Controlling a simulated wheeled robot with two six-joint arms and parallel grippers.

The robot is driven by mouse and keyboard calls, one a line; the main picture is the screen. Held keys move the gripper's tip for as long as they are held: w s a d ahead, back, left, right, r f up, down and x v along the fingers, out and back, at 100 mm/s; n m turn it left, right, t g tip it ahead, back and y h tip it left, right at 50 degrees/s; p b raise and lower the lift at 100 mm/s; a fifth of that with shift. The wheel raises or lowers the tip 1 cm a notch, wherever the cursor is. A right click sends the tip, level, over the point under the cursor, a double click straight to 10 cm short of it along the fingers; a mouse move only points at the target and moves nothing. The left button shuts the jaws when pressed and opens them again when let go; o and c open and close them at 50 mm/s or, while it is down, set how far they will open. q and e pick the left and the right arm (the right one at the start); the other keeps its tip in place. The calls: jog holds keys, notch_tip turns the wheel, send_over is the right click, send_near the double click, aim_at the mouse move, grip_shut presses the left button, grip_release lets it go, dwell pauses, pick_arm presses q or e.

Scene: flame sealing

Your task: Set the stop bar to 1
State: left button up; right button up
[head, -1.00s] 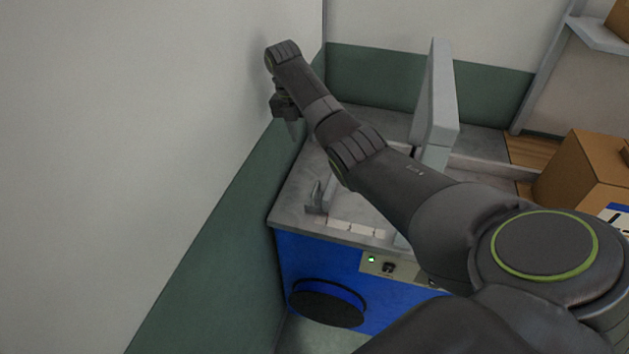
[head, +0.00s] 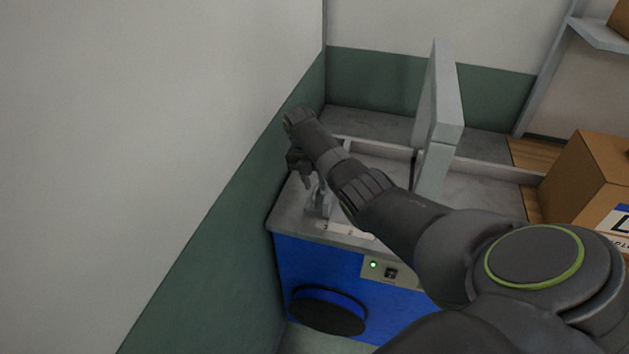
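The stop bar (head: 318,201) seems to be the small grey upright piece at the left end of the machine top, partly behind my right gripper. A pale strip (head: 347,230) in several segments lies along the front edge of the top; no numbers are readable. My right gripper (head: 305,181) is low at the left end of the machine, at or just above the stop bar. Its fingers point down; I cannot tell whether they are open, shut or touching the bar. My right forearm hides much of the machine top. My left gripper is not in view.
The blue machine (head: 345,275) has a raised grey lid (head: 440,110) and a front panel with a green light and switch (head: 391,273). A wall (head: 225,215) stands close on the left. A cardboard box (head: 580,175) is at the right.

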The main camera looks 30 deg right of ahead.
jog(key=shift+f, duration=0.2)
jog(key=shift+c, duration=0.2)
grip_shut()
